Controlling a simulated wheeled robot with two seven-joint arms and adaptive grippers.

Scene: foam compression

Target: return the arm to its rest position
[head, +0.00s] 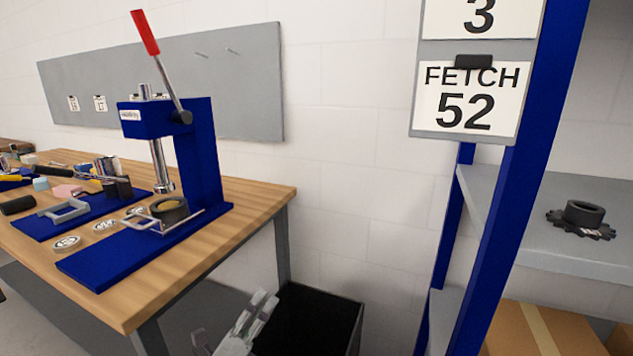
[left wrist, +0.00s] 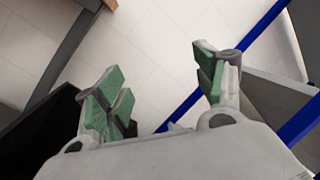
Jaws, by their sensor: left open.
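My left gripper (head: 262,308) shows at the bottom of the head view, low in front of the black bin and below the bench top. In the left wrist view its two green-padded fingers (left wrist: 160,88) are spread wide apart with nothing between them. The rest of the left arm is mostly out of the head view. My right gripper is in neither view.
A wooden bench (head: 240,205) with a blue lever press (head: 205,150) stands at left. A black open bin (head: 325,305) sits beside it. A blue-framed shelf (head: 480,200) holding a dark sprocket (head: 582,220) stands at right. Wall shows between bench and shelf.

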